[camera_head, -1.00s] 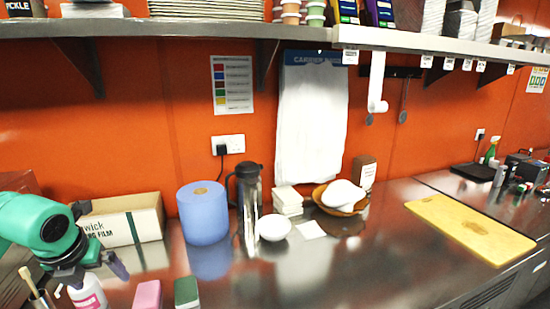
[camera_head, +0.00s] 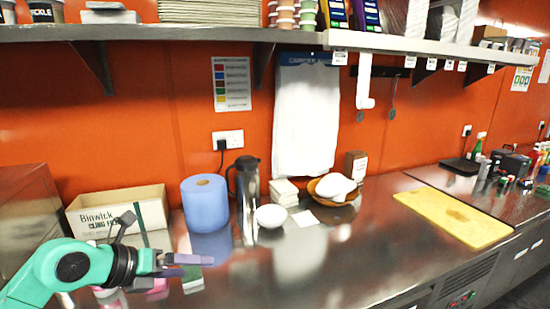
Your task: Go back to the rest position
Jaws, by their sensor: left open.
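My left arm comes in from the lower left in teal, and its gripper (camera_head: 192,265) points right, low over the counter. The gripper is open, with its purple-grey fingers seen nearly side-on. I see nothing held between them. The fingers overlap the pink block (camera_head: 158,294) and the dark green block (camera_head: 192,284) in the view. I cannot tell whether they touch. My right gripper is not in view.
A cling film box (camera_head: 120,212), blue paper roll (camera_head: 205,203), dark flask (camera_head: 247,190), white bowl (camera_head: 271,216) and basket (camera_head: 333,188) stand behind on the steel counter (camera_head: 330,255). A yellow board (camera_head: 455,217) lies right. A shelf (camera_head: 200,34) runs above.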

